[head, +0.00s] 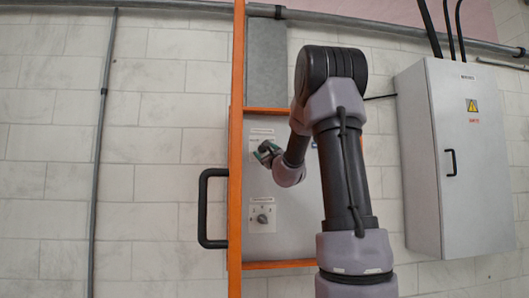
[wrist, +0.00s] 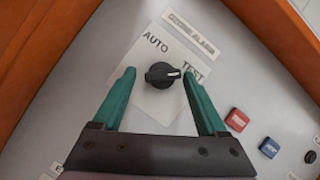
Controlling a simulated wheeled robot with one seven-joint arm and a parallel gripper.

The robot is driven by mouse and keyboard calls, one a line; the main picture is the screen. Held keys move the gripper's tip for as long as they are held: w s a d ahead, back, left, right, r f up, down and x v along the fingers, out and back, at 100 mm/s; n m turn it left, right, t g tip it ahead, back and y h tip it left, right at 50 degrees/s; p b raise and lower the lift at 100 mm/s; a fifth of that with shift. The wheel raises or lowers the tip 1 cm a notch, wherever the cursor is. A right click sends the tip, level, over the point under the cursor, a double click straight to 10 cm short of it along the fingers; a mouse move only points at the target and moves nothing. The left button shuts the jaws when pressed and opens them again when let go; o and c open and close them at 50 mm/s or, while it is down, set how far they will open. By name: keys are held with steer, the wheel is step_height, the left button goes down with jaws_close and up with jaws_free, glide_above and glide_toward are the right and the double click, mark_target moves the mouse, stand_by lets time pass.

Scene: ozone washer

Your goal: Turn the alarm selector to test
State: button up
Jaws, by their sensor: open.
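The alarm selector (wrist: 162,75) is a black knob on a white plate, seen in the wrist view under a label that seems to read OZONE ALARM. AUTO (wrist: 155,42) is printed above the knob in the picture and TEST (wrist: 193,70) to its right. The knob's white mark points right, toward TEST. My gripper (wrist: 159,74) is open, with its green fingers on either side of the knob. Gaps show on both sides, the right one small. In the head view my gripper (head: 266,153) is at the upper part of the panel and hides the selector.
A red button (wrist: 237,120) and a blue button (wrist: 269,147) sit right of the selector. Another selector knob (head: 262,218) is lower on the panel. An orange frame post (head: 236,200) and a black handle (head: 203,210) stand left of it. A grey cabinet (head: 455,210) is at right.

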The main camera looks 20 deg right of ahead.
steer(key=v, duration=1.1)
